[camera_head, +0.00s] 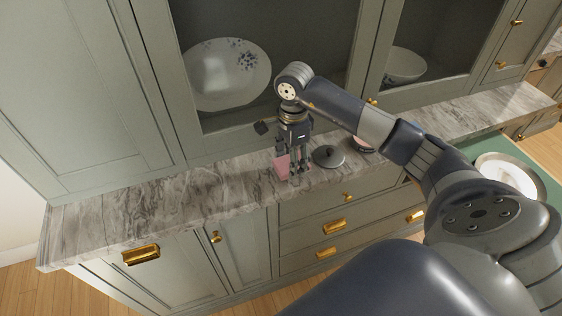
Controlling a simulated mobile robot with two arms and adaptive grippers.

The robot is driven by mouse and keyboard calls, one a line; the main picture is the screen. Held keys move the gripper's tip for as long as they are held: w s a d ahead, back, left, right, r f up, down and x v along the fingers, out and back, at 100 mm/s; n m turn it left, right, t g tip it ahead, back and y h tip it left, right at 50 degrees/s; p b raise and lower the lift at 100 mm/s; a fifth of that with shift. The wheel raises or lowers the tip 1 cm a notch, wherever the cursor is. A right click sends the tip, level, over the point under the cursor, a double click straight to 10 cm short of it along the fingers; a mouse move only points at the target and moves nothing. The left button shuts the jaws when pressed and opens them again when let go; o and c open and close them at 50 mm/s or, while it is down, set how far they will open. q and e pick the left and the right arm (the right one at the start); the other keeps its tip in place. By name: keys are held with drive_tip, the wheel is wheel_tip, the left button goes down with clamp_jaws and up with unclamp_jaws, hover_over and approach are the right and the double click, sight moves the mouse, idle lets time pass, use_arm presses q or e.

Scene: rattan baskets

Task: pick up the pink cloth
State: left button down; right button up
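The pink cloth (281,168) lies on the marble counter, a small pink patch just left of my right gripper's fingers. My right gripper (298,173) points down at the counter, with its fingertips low beside the cloth. The gripper and its fingers may hide part of the cloth. The view is too small to tell whether the fingers touch the cloth or how far apart they are. My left gripper is not in view.
A grey round lid (328,156) with a knob sits right of the gripper. A pinkish item (363,144) is partly hidden behind my arm. Glass-fronted cabinets with a patterned plate (228,75) and a bowl (405,65) stand behind. The counter's left (130,215) is clear.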

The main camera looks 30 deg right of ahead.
drive_tip(key=s+d+r+b, duration=0.1)
drive_tip(key=s+d+b, duration=0.3)
drive_tip(key=s, duration=0.7)
drive_tip(key=shift+s, duration=0.4)
drive_tip(key=shift+r, duration=0.15)
drive_tip(key=shift+c, duration=0.4)
